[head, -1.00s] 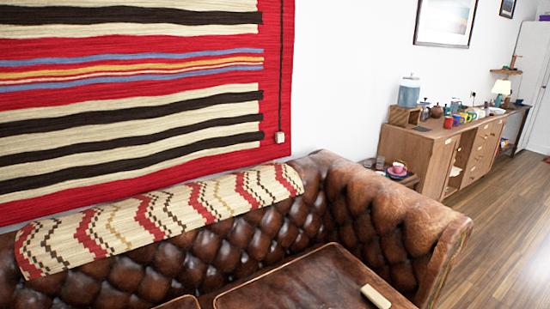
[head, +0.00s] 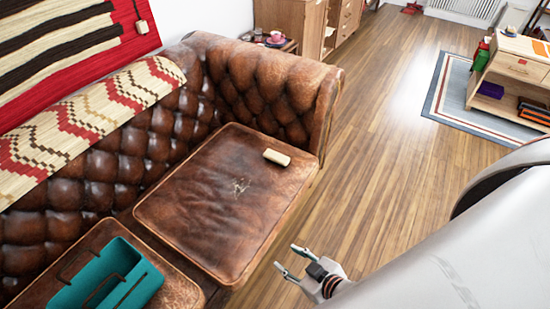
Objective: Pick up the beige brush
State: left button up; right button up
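The beige brush (head: 277,157) is a small pale block. It lies near the right back corner of the brown leather sofa cushion (head: 215,200) in the head view. My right gripper (head: 287,260) is over the floor, in front of the sofa's front edge. Its two fingers are spread with nothing between them. It is apart from the brush, below it in the picture. My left gripper is not in view.
A teal caddy (head: 108,278) sits on the nearer cushion at lower left. The sofa's rolled arm (head: 318,85) rises just beyond the brush. The wooden floor (head: 400,150) is clear. A low wooden table (head: 520,66) stands on a rug at upper right.

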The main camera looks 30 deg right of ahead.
aim_at(281, 160)
jog(key=l+u, duration=0.25)
jog(key=l, duration=0.5)
jog(key=l+u, duration=0.25)
jog(key=l, duration=0.5)
jog(key=l+u, duration=0.25)
jog(key=l, duration=0.5)
jog(key=k+l+u, duration=0.1)
jog(key=l+u, duration=0.15)
jog(key=l, duration=0.45)
